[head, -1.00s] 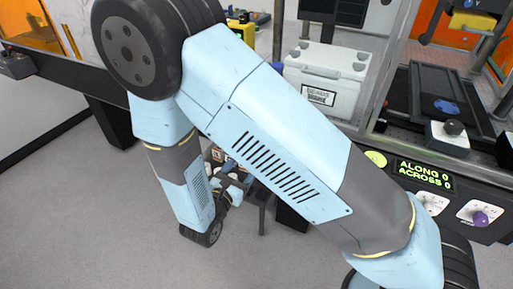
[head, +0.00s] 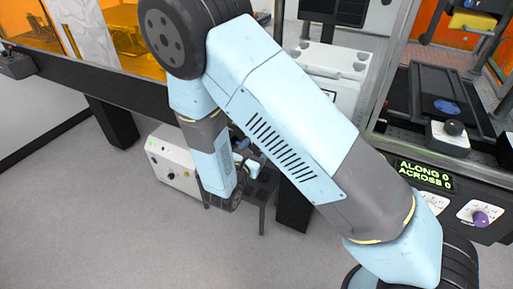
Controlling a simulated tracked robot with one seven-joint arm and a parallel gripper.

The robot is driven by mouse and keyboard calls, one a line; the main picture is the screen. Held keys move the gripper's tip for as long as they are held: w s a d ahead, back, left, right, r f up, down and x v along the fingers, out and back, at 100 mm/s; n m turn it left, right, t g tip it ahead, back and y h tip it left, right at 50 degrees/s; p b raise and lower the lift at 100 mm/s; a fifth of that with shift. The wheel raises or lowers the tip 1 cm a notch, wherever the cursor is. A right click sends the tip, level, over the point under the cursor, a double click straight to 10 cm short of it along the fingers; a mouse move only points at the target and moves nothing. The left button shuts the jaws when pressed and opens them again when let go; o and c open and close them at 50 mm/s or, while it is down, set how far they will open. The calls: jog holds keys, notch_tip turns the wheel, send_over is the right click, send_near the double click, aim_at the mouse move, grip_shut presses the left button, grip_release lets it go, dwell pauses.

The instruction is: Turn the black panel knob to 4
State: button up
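The white control box (head: 172,165) stands low under the bench, left of my forearm. Its front has a small dark knob (head: 171,176) and a green light; markings there are too small to read. I cannot tell whether this is the black panel knob. On the right panel, a purple knob (head: 481,218) sits on a white dial plate, and another white dial plate (head: 435,202) is partly covered by my arm. My gripper (head: 250,168) is mostly hidden behind my arm, to the right of the control box; its fingers cannot be made out.
A display (head: 425,175) reads ALONG 0, ACROSS 0. A black ball-topped control (head: 453,127) stands on a white block at the right. A dark stand (head: 255,200) is beside my wrist. Bench legs (head: 108,122) flank the space under the bench. Floor in front is clear.

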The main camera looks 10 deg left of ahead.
jog(key=c, duration=1.1)
jog(key=shift+o, duration=0.2)
jog(key=shift+m, duration=0.4)
jog(key=m, duration=0.4)
jog(key=shift+f+m, duration=0.1)
jog(key=shift+m, duration=0.2)
jog(key=m, duration=0.4)
jog(key=shift+d, duration=0.1)
jog(key=m, duration=0.5)
jog(key=shift+s+f, duration=0.1)
jog(key=m, duration=0.4)
jog(key=shift+f+m, duration=0.1)
jog(key=shift+m, duration=0.3)
